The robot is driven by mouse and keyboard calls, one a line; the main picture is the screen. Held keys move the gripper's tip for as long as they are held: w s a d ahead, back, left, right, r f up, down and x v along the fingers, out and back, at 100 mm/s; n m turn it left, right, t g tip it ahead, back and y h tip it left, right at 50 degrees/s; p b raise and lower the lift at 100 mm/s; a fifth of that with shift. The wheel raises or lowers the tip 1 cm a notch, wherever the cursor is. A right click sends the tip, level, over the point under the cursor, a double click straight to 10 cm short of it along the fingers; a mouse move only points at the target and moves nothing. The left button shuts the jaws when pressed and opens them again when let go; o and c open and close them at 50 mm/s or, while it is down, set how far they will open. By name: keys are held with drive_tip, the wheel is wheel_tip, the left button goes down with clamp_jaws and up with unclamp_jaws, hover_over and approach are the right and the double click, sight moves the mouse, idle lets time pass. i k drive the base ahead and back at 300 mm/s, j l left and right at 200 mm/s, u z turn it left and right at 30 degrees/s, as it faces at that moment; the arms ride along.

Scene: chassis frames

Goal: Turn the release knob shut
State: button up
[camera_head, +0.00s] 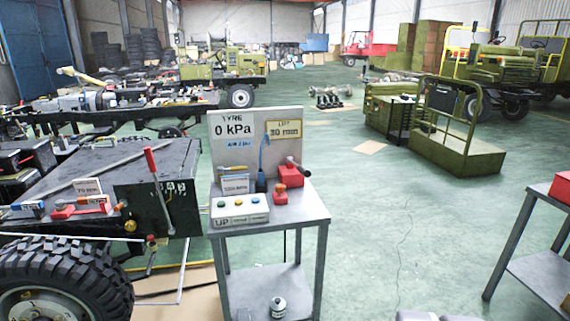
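A grey metal stand (318,213) in the middle carries several controls in front of an upright panel (232,150) reading "TYRE 0 kPa". A small red knob-like piece (281,188) on a red block stands at the right of its top. Behind it is a red box (290,176) with a dark lever. A pale box (240,212) with several coloured buttons, marked "UP", is at the front left. I cannot tell for certain which piece is the release knob, or whether it is open or shut.
A dark chassis (90,165) with a large tyre (62,285) stands close left of the stand, with a red-handled lever (151,163) upright at its corner. Another grey table (540,265) is at the right edge. The green floor (400,225) between them is mostly clear.

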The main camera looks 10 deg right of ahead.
sight(280, 188)
drive_tip(key=i+z, duration=0.25)
drive_tip(key=i, duration=0.25)
drive_tip(key=i+z, duration=0.25)
drive_tip(key=i, duration=0.25)
drive_tip(key=i+j+z, duration=0.3)
drive_tip(key=i, duration=0.15)
drive_tip(key=i+j+z, duration=0.25)
drive_tip(key=i, duration=0.2)
